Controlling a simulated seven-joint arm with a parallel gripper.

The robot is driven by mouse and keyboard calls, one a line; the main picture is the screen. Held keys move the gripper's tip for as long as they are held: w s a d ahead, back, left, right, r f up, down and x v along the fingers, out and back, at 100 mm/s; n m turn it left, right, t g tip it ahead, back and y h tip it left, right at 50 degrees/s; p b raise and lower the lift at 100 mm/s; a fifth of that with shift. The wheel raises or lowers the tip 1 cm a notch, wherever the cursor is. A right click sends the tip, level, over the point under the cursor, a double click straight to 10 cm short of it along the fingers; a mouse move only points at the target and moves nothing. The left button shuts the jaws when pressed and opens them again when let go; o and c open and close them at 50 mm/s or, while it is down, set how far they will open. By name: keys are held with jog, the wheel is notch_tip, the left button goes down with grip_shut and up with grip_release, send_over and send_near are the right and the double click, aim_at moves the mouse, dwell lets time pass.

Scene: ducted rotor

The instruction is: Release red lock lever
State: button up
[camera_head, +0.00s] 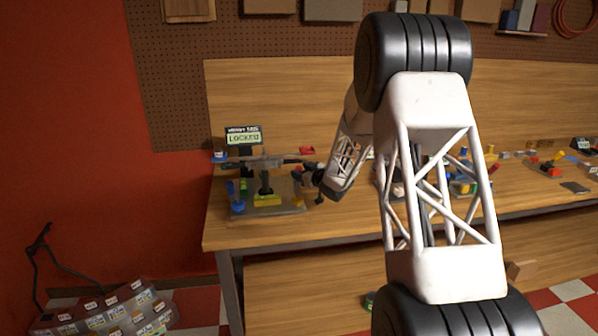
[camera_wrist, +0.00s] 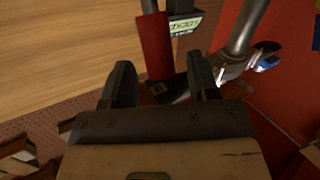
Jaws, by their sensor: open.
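In the wrist view a red lever (camera_wrist: 154,45) shows as a long upright bar with a dark foot. It appears between and beyond the fingertips of my gripper (camera_wrist: 159,66), which is open. I see no finger closed on it, and its depth from the fingers is hard to judge. In the head view my gripper (camera_head: 316,184) is at the right side of the rotor rig, small and partly hidden by my arm. A display (camera_head: 243,137) behind the rig reads LOCKED; it also shows, tilted, in the wrist view (camera_wrist: 186,26).
The rig's grey base plate (camera_head: 280,208) stands at the left end of the wooden table (camera_head: 325,229), with blue and yellow parts on it. A metallic rod (camera_wrist: 243,32) is right of the lever in the wrist view. Other small parts sit on the table's right.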

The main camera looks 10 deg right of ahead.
jog(key=shift+v, duration=2.9)
jog(key=shift+f, duration=0.1)
jog(key=c, duration=0.6)
jog(key=shift+s+d+n+y, duration=0.1)
jog(key=shift+d+n+y, duration=0.25)
jog(key=shift+n, duration=0.55)
grip_shut()
jog(key=s+d+f+n+g+y, duration=0.1)
jog(key=s+d+n+g+y, duration=0.1)
jog(key=n, duration=0.8)
jog(key=s+d+f+n+g+y, duration=0.1)
jog(key=s+d+n+y, duration=0.3)
jog(key=n, duration=0.6)
jog(key=shift+d+f+n+g+y, duration=0.4)
jog(key=shift+g+y, duration=0.1)
jog(key=shift+y, duration=0.15)
jog(key=shift+s, duration=0.15)
